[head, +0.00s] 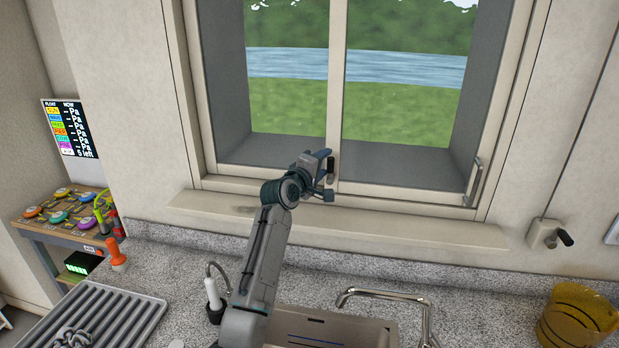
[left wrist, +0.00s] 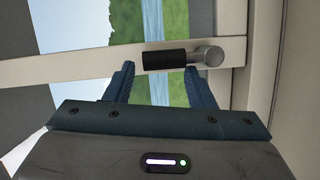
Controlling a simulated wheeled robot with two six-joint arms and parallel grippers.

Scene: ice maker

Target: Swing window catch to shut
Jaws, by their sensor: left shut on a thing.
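The window catch (head: 331,166) is on the window's middle upright, near the sill, partly covered by my gripper in the head view. In the left wrist view the catch (left wrist: 164,60) shows a black grip and a round metal pivot (left wrist: 208,56) on the pale frame. My left gripper (head: 327,176) reaches up to it over the counter. In the left wrist view its two dark fingers (left wrist: 158,76) stand on either side of the black grip, shut on it. My right gripper is not in view.
A wooden sill (head: 410,225) runs below the window. A sink tap (head: 385,293) and a white-handled sprayer (head: 213,295) stand on the counter. A yellow jug (head: 577,318) is at right, a ribbed tray (head: 115,308) at left. Another handle (head: 474,183) is on the window's right side.

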